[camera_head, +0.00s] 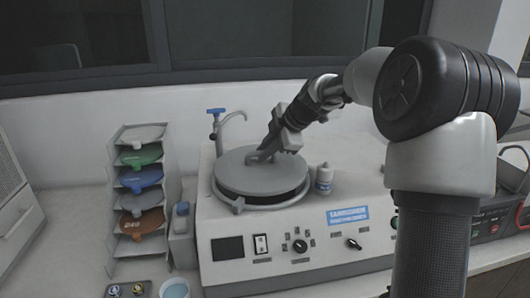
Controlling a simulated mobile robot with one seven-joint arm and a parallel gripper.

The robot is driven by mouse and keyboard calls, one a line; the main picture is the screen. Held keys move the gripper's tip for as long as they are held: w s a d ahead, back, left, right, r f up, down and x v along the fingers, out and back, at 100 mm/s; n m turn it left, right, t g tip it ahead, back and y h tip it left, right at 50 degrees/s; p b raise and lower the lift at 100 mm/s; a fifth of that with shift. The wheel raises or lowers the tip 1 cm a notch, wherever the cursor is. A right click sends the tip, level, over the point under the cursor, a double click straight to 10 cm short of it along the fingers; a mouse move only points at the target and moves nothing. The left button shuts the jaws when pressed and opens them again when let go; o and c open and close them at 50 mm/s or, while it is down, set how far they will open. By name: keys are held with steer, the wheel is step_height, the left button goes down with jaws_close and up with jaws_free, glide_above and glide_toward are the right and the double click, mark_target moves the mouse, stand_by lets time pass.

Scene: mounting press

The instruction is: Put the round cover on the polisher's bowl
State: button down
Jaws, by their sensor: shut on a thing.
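The round cover (248,176) is a flat grey disc over the bowl of the polisher (230,240). My gripper (264,155) is shut at the middle of the cover, apparently on its handle, which the fingers mostly hide. The bowl (268,204) shows as a dark band with a grey rim below the cover's front and right edge. The cover looks roughly level and lined up with the bowl, slightly towards the back left. I cannot tell whether it touches the rim or hovers just above it.
A blue-handled tap (217,125) stands behind the bowl. A rack of coloured discs (140,180), a blue-capped bottle (182,217) and a cup (174,289) are at the left.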

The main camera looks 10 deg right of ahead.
steer(key=shift+r, duration=0.1)
steer(key=c, duration=1.7)
jaws_free()
steer(key=shift+o, duration=0.2)
steer(key=v, duration=1.7)
steer(key=shift+b, duration=0.4)
steer(key=shift+s+r, duration=0.1)
steer(key=shift+r, duration=0.05)
steer(key=shift+d, duration=0.15)
